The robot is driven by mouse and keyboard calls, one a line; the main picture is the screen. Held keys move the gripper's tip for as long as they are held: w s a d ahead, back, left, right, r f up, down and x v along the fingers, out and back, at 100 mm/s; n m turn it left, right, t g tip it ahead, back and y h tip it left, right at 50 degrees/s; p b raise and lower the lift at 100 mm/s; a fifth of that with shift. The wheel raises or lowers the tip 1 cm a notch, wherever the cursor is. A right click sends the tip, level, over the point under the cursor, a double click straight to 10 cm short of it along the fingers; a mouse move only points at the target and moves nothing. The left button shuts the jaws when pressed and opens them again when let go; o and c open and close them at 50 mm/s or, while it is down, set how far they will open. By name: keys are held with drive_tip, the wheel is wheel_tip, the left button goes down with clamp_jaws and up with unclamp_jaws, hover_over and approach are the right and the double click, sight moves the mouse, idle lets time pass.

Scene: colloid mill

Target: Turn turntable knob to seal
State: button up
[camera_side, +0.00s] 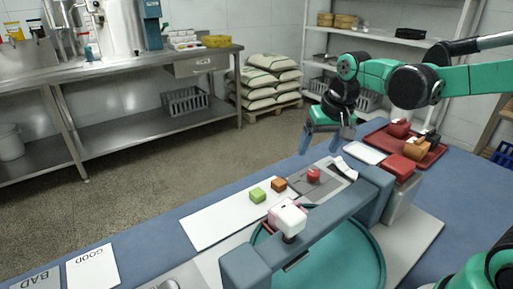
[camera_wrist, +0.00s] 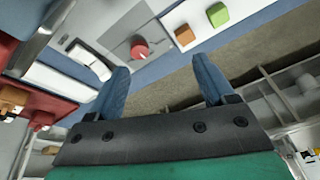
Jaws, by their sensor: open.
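A red knob (camera_side: 314,175) sits on a grey panel (camera_side: 325,188) behind the blue-grey bridge. It also shows in the wrist view (camera_wrist: 140,50), near the top, with a pale mark on the panel beside it. A teal round turntable (camera_side: 340,262) lies under the bridge, partly hidden by it. My gripper (camera_side: 319,143) is open and empty, with blue fingers pointing down, above and behind the panel. In the wrist view my gripper (camera_wrist: 160,68) has its fingers wide apart, with the knob beyond them; they appear clear of it. I cannot read the knob's setting.
A green cube (camera_side: 257,195) and an orange cube (camera_side: 279,185) sit on a white board (camera_side: 215,218) left of the knob. The bridge (camera_side: 320,225) carries a white block (camera_side: 289,217). A red tray (camera_side: 405,145) with several blocks stands at right.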

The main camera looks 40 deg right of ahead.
sight(314, 172)
drive_tip(key=w+d+f+m+g, duration=0.1)
drive_tip(key=w+d+f+m, duration=0.1)
drive_tip(key=w+d+f+m+g, duration=0.2)
drive_tip(key=d+f, duration=0.1)
drive_tip(key=shift+w+d+f, duration=0.2)
drive_tip(key=shift+w+f, duration=0.1)
drive_tip(key=shift+w, duration=0.05)
drive_tip(key=shift+d+f, duration=0.15)
drive_tip(key=shift+f, duration=2.9)
clamp_jaws()
